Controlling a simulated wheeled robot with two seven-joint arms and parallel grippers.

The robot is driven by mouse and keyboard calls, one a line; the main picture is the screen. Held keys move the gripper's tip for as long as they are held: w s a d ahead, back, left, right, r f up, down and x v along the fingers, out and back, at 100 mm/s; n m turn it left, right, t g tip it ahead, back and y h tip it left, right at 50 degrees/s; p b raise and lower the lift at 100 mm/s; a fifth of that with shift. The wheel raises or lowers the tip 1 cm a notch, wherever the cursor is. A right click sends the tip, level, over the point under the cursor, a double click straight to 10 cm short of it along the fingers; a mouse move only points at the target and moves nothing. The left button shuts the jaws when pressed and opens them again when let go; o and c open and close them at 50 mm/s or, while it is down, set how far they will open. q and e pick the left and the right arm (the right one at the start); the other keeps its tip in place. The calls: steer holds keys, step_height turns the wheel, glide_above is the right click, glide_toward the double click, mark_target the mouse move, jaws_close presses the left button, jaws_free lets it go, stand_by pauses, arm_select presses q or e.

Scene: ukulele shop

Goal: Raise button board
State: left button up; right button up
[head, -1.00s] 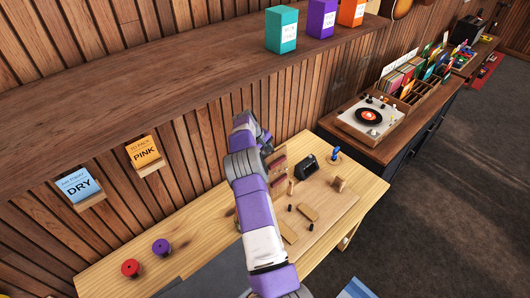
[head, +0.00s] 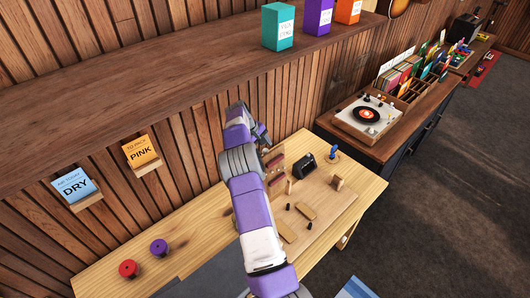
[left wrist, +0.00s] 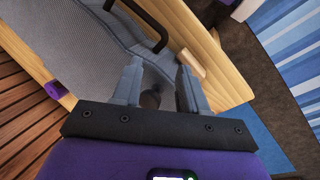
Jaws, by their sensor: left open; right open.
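A light wooden board (head: 328,219) with small wooden and dark pieces lies flat on the wooden bench (head: 120,244); it may be the button board, but I cannot confirm this. My right arm crosses in front of its left part. My right gripper (head: 267,152) is at the far end of this purple arm, above the bench's back edge near the wall; its fingers are mostly hidden. In the left wrist view my left gripper (left wrist: 157,82) is open and empty, above a grey surface (left wrist: 80,60) with a black handle (left wrist: 146,24).
A red knob (head: 128,268) and a purple knob (head: 159,247) sit on the bench's left. A shelf (head: 150,92) with boxes overhangs the wall side. A black device (head: 304,166) and a blue piece (head: 333,153) stand behind the board. A record player (head: 366,116) is beyond the bench.

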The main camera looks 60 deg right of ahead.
steer(key=v, duration=0.3)
steer(key=shift+a+r, duration=0.15)
steer(key=shift+r, duration=0.25)
steer(key=shift+w, duration=0.1)
